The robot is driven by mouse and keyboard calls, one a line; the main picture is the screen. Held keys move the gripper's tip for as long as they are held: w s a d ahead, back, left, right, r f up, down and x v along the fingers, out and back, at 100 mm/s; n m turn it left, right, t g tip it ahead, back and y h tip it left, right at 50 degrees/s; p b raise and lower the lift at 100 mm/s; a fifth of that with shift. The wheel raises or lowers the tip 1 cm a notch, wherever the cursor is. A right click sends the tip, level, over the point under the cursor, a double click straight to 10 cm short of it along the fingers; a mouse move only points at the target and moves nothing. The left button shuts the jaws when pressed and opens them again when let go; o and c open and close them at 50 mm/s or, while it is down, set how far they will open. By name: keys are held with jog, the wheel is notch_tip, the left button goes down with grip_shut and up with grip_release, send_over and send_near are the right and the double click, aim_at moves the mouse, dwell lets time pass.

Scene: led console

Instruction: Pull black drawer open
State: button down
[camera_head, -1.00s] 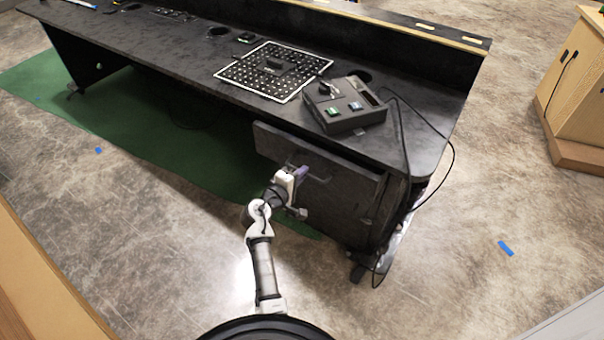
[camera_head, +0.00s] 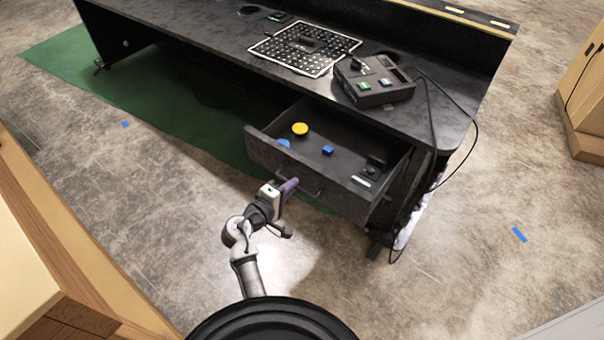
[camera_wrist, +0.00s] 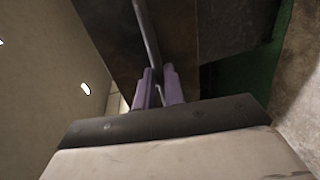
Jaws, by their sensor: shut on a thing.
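The black drawer (camera_head: 262,156) under the desk is pulled out, and its inside shows in the head view. It holds a yellow round piece (camera_head: 300,129), a blue round piece (camera_head: 284,143), a small blue block (camera_head: 327,150) and dark items at the right end. My gripper (camera_head: 290,187) is at the drawer's front face, with its purple fingers on the handle (camera_head: 314,190). In the wrist view, the purple fingers (camera_wrist: 158,88) are closed around the bar handle (camera_wrist: 146,35). The fingertips' exact contact is partly hidden.
The black desk (camera_head: 225,40) stands above, carrying a perforated board (camera_head: 275,52) and a control box (camera_head: 372,82). Cables (camera_head: 470,135) hang at its right end. Wooden furniture (camera_head: 45,270) is at the lower left. Floor in front of the drawer is clear.

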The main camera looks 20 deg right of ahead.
jog(key=shift+f+v, duration=0.2)
jog(key=shift+v, duration=0.6)
jog(key=shift+f+v, duration=0.15)
jog(key=shift+v, duration=0.7)
jog(key=shift+f+v, duration=0.2)
jog(key=shift+v, duration=0.6)
jog(key=shift+s, duration=0.1)
jog(key=c, duration=1.5)
grip_release()
jog(key=shift+a, duration=0.15)
jog(key=b+v, duration=0.2)
jog(key=v, duration=1.1)
jog(key=shift+s+a, duration=0.25)
jog(key=shift+a, duration=0.05)
jog(key=shift+r, duration=0.1)
